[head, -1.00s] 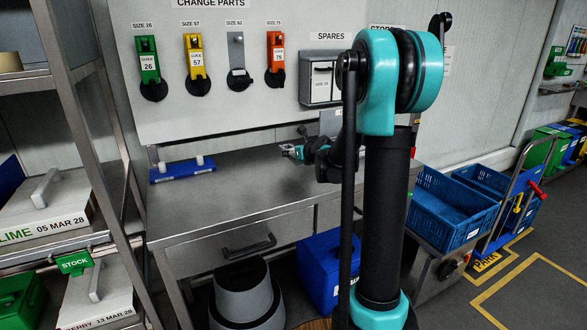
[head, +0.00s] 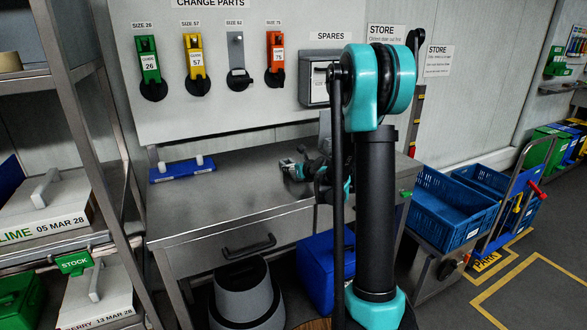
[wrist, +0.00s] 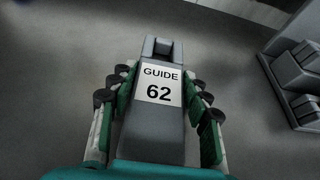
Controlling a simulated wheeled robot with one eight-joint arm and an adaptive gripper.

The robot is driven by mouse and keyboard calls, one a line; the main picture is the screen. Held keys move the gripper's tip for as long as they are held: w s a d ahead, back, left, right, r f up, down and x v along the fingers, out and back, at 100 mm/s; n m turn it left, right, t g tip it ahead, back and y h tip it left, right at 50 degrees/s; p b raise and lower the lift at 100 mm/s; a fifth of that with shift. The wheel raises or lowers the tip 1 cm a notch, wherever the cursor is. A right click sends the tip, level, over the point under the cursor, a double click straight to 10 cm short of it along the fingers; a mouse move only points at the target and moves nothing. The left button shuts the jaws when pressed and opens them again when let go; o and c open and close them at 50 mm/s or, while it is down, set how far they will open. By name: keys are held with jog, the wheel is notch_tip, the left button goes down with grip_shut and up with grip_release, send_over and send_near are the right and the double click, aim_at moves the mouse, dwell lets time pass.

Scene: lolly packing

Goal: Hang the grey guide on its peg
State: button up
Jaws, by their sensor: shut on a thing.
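The grey guide (wrist: 158,110), labelled GUIDE 62, is between the fingers of my gripper (wrist: 157,92) in the wrist view. The gripper is shut on its sides, with its far end sticking out past the fingertips. In the head view my gripper (head: 290,167) is low over the steel bench, left of my arm; the guide cannot be made out clearly there. On the wall board, the SIZE 62 place (head: 237,58) shows a grey strip with a black round part below. The peg itself is too small to tell.
Green (head: 149,65), yellow (head: 196,62) and orange (head: 275,58) guides hang on the board. A blue tray with white pieces (head: 182,170) lies at the bench's back left. The spares box (head: 314,90) is right of the guides. The bench's left middle is clear.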

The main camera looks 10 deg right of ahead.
jog(key=o, duration=1.3)
jog(key=shift+f, duration=0.1)
jog(key=v, duration=1.7)
jog(key=shift+s+a+r, duration=0.1)
jog(key=shift+a+r, duration=0.05)
jog(key=shift+r, duration=0.3)
